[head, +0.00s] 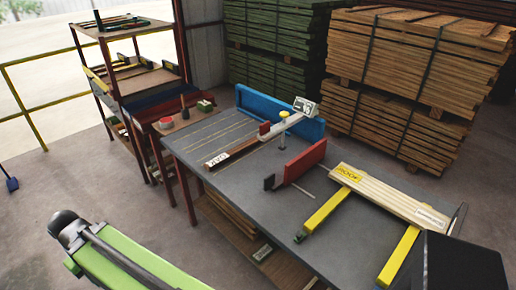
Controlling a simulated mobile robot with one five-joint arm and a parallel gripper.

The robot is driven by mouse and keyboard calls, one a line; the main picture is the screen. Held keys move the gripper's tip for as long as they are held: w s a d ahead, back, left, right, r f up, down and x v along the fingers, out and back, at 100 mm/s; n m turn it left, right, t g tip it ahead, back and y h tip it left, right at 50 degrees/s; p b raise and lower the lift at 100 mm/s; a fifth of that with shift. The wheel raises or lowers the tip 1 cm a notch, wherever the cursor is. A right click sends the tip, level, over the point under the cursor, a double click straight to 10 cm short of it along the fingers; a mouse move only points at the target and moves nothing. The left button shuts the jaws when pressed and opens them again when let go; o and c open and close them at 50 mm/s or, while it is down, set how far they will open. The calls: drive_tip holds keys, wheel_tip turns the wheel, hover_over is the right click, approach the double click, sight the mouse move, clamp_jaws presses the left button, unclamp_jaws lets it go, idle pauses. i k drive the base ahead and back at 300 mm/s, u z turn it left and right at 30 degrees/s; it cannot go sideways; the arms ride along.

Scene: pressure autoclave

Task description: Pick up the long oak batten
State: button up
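A long pale wooden batten (392,196) lies across two yellow bars at the right of the grey workbench (225,187). It has a yellow label near its left end and a white label near its right end. A shorter dark brown batten (237,150) with a white label lies farther left on the bench. I cannot read clearly which one is marked oak. A green arm-like part with a dark joint shows at the lower left, and a black block covers the bench's lower right corner. My gripper's fingers do not show.
A red block (305,161), a blue fence (288,113) and a grey display on a pale bar (304,106) stand on the bench. A shelf rack (128,78) is at the back left. Strapped timber stacks (410,65) stand behind.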

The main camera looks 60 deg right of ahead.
sight(214, 163)
drive_tip(key=z, duration=0.2)
drive_tip(key=i, duration=1)
drive_tip(key=u, duration=0.1)
